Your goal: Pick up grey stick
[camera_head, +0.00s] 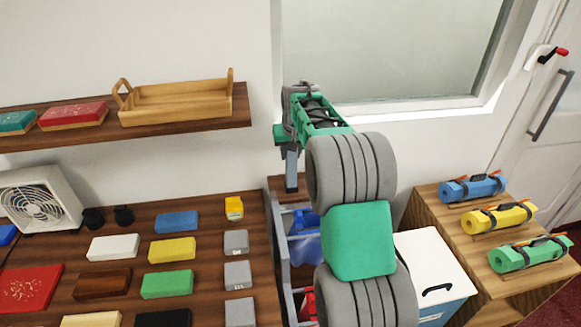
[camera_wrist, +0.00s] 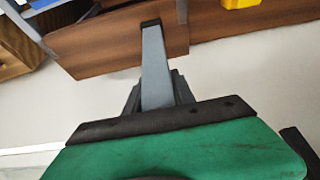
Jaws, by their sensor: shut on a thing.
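My gripper (camera_head: 291,186) points down in the head view, near the back wall just right of the dark wood counter. A narrow blue-grey bar with a black end runs straight out from it. In the wrist view my gripper (camera_wrist: 151,26) shows the same bar, with darker parts on both sides of its base. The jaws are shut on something. I cannot clearly separate finger from stick, and the rest of the grip is hidden. Grey blocks (camera_head: 236,242) lie in a column at the counter's right side.
The counter (camera_head: 207,300) carries several coloured blocks and a white fan (camera_head: 38,198). A shelf (camera_head: 200,126) with a wooden tray (camera_head: 180,103) hangs above. A white-lidded box (camera_head: 432,258) and a wooden cabinet (camera_head: 432,215) with rolled mats stand right. My arm blocks the middle.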

